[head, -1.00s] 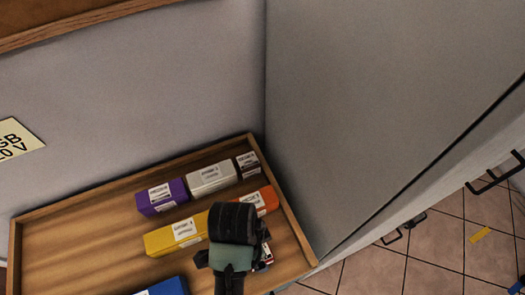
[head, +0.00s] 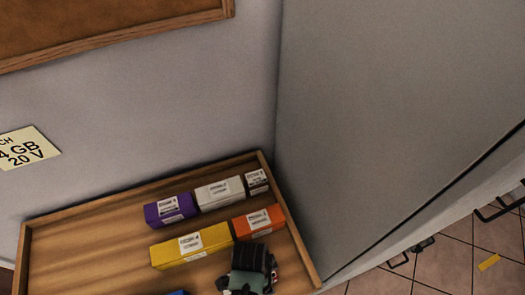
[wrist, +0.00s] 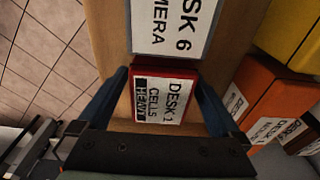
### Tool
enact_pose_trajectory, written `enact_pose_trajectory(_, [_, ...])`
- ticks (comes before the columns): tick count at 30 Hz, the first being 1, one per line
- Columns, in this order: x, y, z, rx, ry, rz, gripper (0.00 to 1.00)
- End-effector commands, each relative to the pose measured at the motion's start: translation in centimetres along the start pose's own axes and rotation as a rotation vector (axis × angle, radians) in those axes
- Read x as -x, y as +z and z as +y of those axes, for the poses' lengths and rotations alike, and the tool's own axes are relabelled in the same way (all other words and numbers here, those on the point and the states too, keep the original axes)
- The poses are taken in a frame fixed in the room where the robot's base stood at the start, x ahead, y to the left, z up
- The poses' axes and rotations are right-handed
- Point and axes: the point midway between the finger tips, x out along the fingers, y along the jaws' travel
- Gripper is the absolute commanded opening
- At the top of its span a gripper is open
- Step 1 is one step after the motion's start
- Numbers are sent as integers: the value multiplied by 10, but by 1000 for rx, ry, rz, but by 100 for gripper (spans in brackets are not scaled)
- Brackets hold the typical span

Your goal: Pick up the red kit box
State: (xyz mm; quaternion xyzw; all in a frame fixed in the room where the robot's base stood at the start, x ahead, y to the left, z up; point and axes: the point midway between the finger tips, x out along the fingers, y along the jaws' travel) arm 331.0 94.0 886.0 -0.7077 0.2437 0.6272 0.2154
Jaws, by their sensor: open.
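The red kit box (wrist: 168,69) lies in the wooden tray, its red edge showing around a white label reading "DESK 1 CELLS HEAVY" in the wrist view. My gripper (wrist: 160,76) is open, with one blue finger on either side of the red box. I cannot tell whether the fingers touch it. In the head view my gripper (head: 250,268) is over the right part of the tray and hides the red box.
The tray (head: 110,200) also holds yellow (head: 192,246), orange (head: 259,222), purple (head: 171,209), white (head: 220,191) and blue (head: 177,292) boxes. A box labelled "DESK 6" (wrist: 172,42) sits close beside the red one. A grey panel (head: 390,110) stands right of the tray.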

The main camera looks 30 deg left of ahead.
Motion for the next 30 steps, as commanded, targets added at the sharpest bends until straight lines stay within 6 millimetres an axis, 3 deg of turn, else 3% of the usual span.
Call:
enact_pose_trajectory(7, [-1,0,0,0,-1,0,98])
enact_pose_trajectory(23, [-1,0,0,0,-1,0,3])
enact_pose_trajectory(30, [0,0,-1,0,-2,1,0])
